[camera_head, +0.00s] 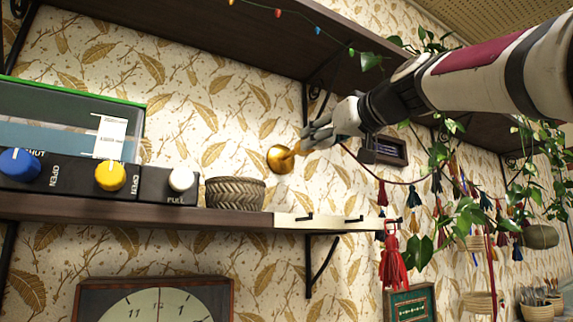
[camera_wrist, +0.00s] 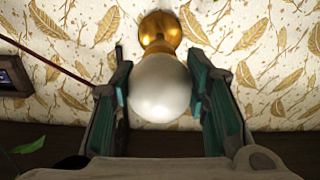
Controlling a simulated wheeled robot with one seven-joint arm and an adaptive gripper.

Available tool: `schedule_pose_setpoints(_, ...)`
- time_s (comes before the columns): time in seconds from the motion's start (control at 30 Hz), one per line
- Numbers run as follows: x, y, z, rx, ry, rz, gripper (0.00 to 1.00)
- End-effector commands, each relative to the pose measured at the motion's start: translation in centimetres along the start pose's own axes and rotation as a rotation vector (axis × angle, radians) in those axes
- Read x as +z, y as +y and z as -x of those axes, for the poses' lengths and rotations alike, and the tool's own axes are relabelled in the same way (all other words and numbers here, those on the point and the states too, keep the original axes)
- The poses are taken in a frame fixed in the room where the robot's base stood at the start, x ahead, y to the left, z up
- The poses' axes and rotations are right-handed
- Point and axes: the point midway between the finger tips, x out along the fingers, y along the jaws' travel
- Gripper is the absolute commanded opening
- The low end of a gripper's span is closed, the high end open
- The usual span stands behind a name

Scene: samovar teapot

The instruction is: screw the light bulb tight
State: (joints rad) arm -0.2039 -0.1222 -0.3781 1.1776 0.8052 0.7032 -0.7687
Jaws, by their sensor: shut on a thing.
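The light bulb (camera_wrist: 160,88) is a frosted white globe in the wrist view, held between the two green-padded fingers of my gripper (camera_wrist: 160,92). Its far end meets a round brass wall socket (camera_wrist: 160,30) on the patterned wall. In the head view the brass socket (camera_head: 280,158) is on the wall above the shelf, and my gripper (camera_head: 308,142) reaches it from the right. There the bulb is mostly hidden by my fingers. The bulb's thread is hidden, so how deep it sits in the socket cannot be told.
A lower shelf (camera_head: 130,208) carries a woven basket (camera_head: 235,194) and a control box with a blue knob (camera_head: 20,167), a yellow knob (camera_head: 110,176) and a white knob (camera_head: 181,179). Hanging plants and tassels (camera_head: 394,262) are at the right. An upper shelf (camera_head: 230,35) runs overhead.

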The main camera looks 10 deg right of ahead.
Motion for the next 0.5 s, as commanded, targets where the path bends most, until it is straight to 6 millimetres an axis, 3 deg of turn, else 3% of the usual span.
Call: schedule_pose_setpoints(0.5, -0.15, -0.13, 0.06, 0.000, 0.001, -0.479, 0.14)
